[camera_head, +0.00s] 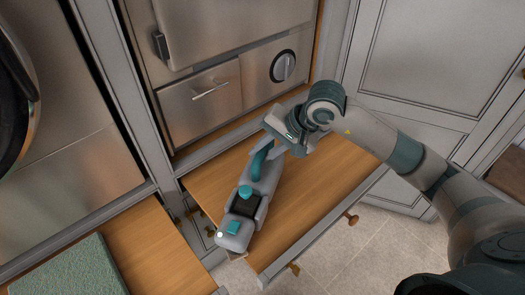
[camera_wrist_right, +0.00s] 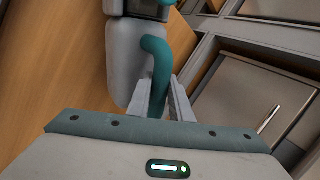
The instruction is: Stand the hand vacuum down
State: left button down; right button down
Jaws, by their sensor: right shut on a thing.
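The hand vacuum (camera_head: 262,187) is grey with a teal handle, a teal round knob and a dark panel. In the head view it is over the left part of the wooden bench top (camera_head: 315,205), its near end by the front left corner. My right gripper (camera_head: 272,146) is shut on the teal handle at the vacuum's far end. The right wrist view shows both fingers (camera_wrist_right: 167,104) around the handle of the vacuum (camera_wrist_right: 124,62). I cannot tell whether its underside touches the wood. My left gripper is not in view.
A steel appliance with a dial (camera_head: 283,66) and a handled drawer (camera_head: 205,95) stands behind the bench. A second wooden surface (camera_head: 150,250) with a green textured mat (camera_head: 75,272) is at lower left. The right side of the bench top is clear.

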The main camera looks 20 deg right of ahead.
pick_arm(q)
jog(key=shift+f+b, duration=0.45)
pick_arm(e)
jog(key=shift+f, duration=0.25)
jog(key=c, duration=1.5)
grip_release()
jog(key=shift+f, duration=0.1)
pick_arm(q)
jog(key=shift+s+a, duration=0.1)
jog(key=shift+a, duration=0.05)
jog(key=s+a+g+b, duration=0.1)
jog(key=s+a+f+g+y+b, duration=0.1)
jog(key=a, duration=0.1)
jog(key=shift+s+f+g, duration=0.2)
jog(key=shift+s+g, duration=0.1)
pick_arm(e)
jog(key=v, duration=1.7)
jog(key=shift+d+r, duration=0.15)
jog(key=shift+r, duration=0.1)
